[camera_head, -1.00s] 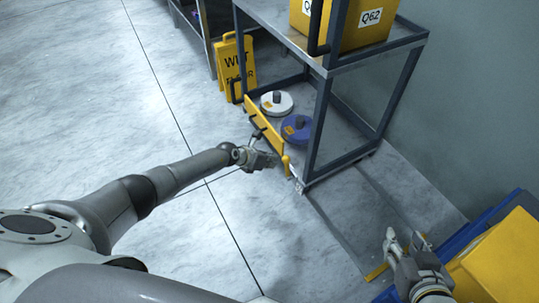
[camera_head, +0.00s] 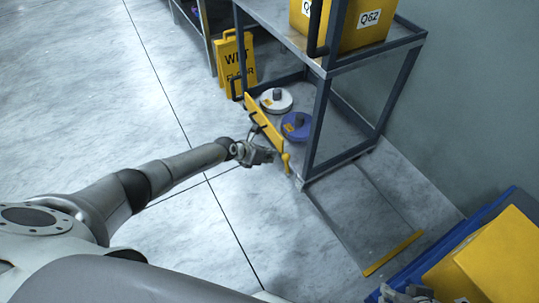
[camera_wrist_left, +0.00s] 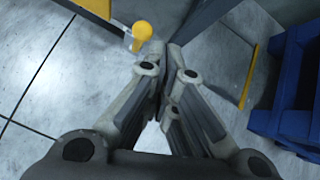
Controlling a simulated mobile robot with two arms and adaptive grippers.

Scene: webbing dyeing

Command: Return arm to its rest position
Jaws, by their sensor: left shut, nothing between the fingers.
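My left gripper (camera_head: 264,155) is stretched out over the floor in the head view, just left of the yellow bar (camera_head: 265,124) at the front of the shelf rack. In the left wrist view its fingers (camera_wrist_left: 170,52) are together with nothing held between them. My right gripper (camera_head: 408,294) shows only partly at the bottom edge of the head view, near the blue bin; its fingertips cannot be made out.
The rack (camera_head: 308,181) carries a white spool (camera_head: 270,104) and a blue spool (camera_head: 290,133) low down, and a yellow box (camera_head: 350,38) on top. A wet floor sign (camera_head: 237,65) stands behind. A blue bin (camera_head: 455,238) with a yellow box (camera_head: 497,262) is at right. Floor at left is clear.

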